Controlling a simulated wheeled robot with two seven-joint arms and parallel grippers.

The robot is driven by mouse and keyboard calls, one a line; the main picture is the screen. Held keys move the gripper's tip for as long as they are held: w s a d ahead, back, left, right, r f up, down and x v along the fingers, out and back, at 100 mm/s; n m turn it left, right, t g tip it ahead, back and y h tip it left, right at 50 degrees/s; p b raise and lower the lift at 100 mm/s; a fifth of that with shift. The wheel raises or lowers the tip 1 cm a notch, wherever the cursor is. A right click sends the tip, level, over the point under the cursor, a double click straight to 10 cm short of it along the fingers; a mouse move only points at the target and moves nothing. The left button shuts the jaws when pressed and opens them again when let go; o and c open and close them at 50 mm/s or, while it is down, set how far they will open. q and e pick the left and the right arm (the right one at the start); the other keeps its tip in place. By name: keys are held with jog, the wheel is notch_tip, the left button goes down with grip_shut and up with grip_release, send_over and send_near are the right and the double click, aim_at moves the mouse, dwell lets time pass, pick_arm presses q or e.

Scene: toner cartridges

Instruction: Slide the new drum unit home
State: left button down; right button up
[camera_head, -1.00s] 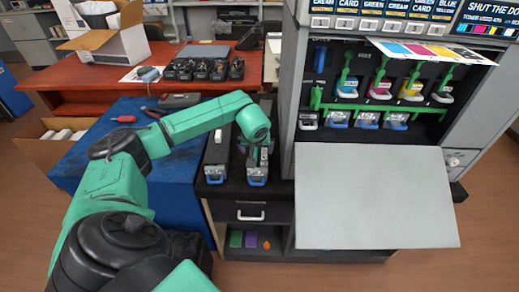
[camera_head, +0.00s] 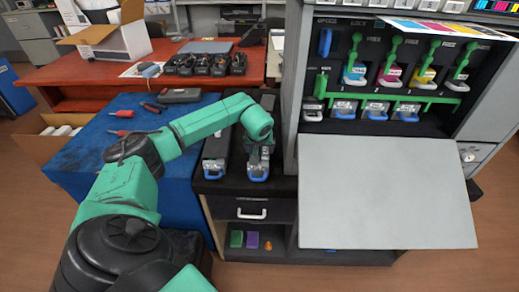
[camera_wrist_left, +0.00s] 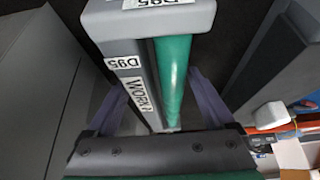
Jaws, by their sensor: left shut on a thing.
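My left gripper (camera_head: 261,148) is shut on a dark grey drum unit (camera_head: 258,168) with a blue front handle, over the black cabinet top beside the printer. In the left wrist view, the fingers of my left gripper (camera_wrist_left: 158,95) sit on both sides of this grey unit (camera_wrist_left: 143,85). It has a green drum along it and labels reading "D95" and what looks like "WORN". A second unit (camera_head: 213,158) stands to its left on the cabinet top. The open printer bay holds a row of units (camera_head: 375,110), with green levers (camera_head: 390,62) above. My right gripper is not in view.
The printer's front door (camera_head: 388,192) hangs open below the bay. A green bar (camera_head: 405,96) runs above the row of units. The printer's left side wall stands close right of the held unit. A blue-covered table (camera_head: 85,150) with tools stands left.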

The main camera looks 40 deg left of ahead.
pick_arm(q)
notch_tip(320, 180, up, 7)
jog(key=p, duration=0.6)
jog(key=shift+w+r, duration=0.1)
jog(key=shift+r, duration=0.05)
